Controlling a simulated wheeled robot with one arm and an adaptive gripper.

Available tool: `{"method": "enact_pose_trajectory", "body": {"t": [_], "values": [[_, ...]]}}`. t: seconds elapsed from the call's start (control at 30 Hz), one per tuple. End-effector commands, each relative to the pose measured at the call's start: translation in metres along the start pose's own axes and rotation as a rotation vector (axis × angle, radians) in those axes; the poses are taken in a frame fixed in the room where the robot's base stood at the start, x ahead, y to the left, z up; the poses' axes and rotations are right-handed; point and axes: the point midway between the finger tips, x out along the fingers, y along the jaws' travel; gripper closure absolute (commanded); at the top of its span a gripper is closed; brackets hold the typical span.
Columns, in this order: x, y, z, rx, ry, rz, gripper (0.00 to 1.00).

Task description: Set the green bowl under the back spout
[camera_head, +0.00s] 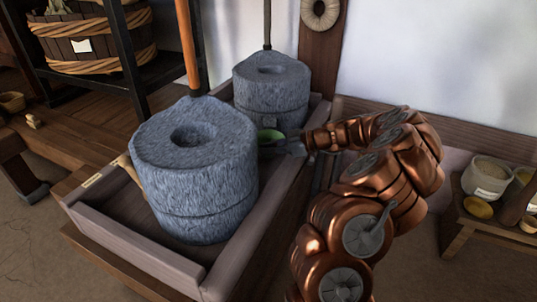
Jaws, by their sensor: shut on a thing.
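The green bowl (270,135) shows as a small green patch between the two grey stone querns, partly hidden by the front quern and by my gripper. My gripper (280,146) reaches in from the right and is shut on the bowl. The front quern (195,165) is large and stands in a wooden tray (155,246). The back quern (271,85) stands behind it, near the wall. The bowl is just in front of the back quern's base. I cannot make out the back spout, nor whether the bowl touches the tray floor.
An orange-brown upright handle (187,45) rises from the front quern. A dark rack with a wooden tub (95,40) stands at the back left. A low bench (458,216) with a grain pot (487,178) is at the right. The tray walls and both querns leave a narrow gap.

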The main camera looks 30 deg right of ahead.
Motion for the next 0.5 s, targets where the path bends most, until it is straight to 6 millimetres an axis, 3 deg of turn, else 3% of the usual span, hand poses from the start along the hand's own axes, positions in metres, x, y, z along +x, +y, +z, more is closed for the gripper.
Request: {"method": "enact_pose_trajectory", "body": {"t": [0.1, 0.47, 0.5], "values": [[0.0049, -0.0034, 0.0126, 0.001, 0.000, 0.000, 1.00], [0.0052, -0.0035, 0.0139, -0.001, 0.000, 0.001, 1.00], [0.0051, -0.0035, 0.0138, -0.001, 0.000, 0.001, 0.90]]}}
